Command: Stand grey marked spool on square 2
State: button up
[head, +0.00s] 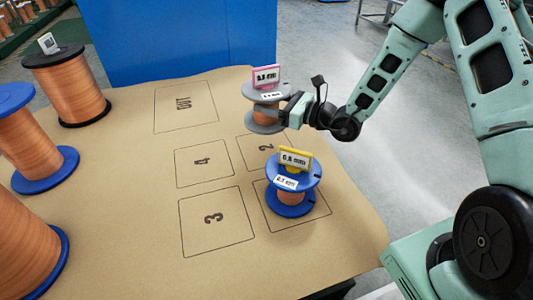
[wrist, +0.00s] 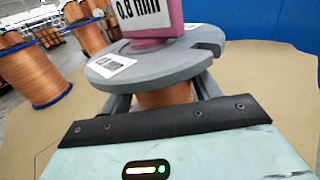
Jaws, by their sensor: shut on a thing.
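The grey spool (head: 263,92) has copper wire, a pink-framed tag on top and a white label on its upper flange. It also shows upright in the wrist view (wrist: 150,62). My gripper (head: 284,113) is shut on its wound middle, between the flanges. The spool appears held above the mat, at the far edge of square 2 in the head view; the exact gap below it cannot be told. Square 2 (head: 264,153) is outlined on the brown mat and looks empty, partly covered by the blue spool's yellow tag in front.
A blue spool (head: 290,197) with a yellow-framed tag stands on the square in front of square 2. Squares 3 (head: 213,221) and 4 (head: 203,162) and the OUT box (head: 186,106) are empty. Large copper spools (head: 68,88) stand along the left side.

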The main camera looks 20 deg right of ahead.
notch_tip(320, 180, down, 10)
jog(key=b, duration=0.5)
jog(key=o, duration=1.4)
jog(key=shift+f, duration=0.15)
jog(key=shift+r, duration=0.2)
jog(key=p+v, duration=0.4)
jog(key=v, duration=0.6)
jog(key=shift+s+d+r+p, duration=0.1)
jog(key=shift+s+d+p, duration=0.05)
jog(key=shift+p, duration=0.15)
jog(key=shift+v, duration=0.75)
